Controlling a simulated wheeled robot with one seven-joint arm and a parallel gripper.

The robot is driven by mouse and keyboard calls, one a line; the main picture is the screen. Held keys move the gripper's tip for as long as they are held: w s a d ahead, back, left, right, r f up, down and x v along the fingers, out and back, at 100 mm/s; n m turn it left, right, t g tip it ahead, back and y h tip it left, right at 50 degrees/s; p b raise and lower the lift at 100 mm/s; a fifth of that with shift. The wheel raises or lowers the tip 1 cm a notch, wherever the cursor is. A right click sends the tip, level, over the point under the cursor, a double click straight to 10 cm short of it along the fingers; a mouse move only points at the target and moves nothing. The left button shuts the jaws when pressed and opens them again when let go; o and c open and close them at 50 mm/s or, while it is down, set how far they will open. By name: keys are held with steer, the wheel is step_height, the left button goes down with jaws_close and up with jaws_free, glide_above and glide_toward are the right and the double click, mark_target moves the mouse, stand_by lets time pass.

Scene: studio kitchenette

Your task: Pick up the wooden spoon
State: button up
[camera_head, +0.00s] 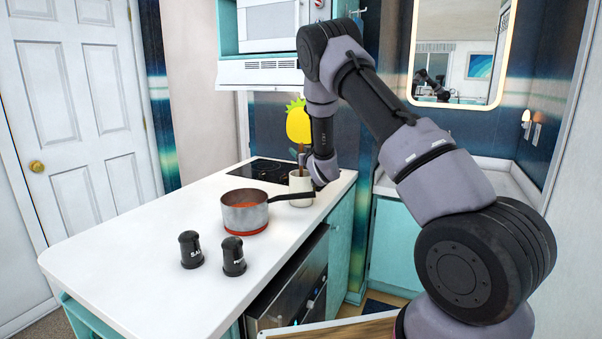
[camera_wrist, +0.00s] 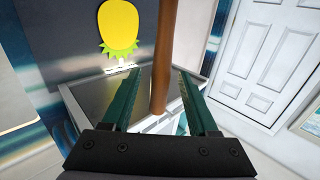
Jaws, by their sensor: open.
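A wooden spoon's brown handle (camera_wrist: 165,60) rises between the two green fingers of my gripper (camera_wrist: 158,95) in the wrist view. The fingers stand apart on either side of the handle; I cannot tell whether either touches it. In the head view, a small part of the spoon (camera_head: 301,152) shows above a pale crock (camera_head: 301,186) on the counter, next to my wrist. The spoon's lower end is hidden. My gripper's fingers are mostly hidden behind my arm in the head view.
A saucepan (camera_head: 244,213) stands left of the crock, its dark handle pointing right toward the crock. Salt and pepper shakers (camera_head: 190,249) (camera_head: 233,256) stand nearer on the white counter (camera_head: 130,255). A black cooktop (camera_head: 262,170) lies behind, below a yellow pineapple decoration (camera_head: 298,122). The counter's left side is clear.

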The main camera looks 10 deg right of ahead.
steer(key=shift+w+a, duration=0.15)
steer(key=shift+w, duration=1)
jaws_close()
steer(key=shift+r, duration=0.15)
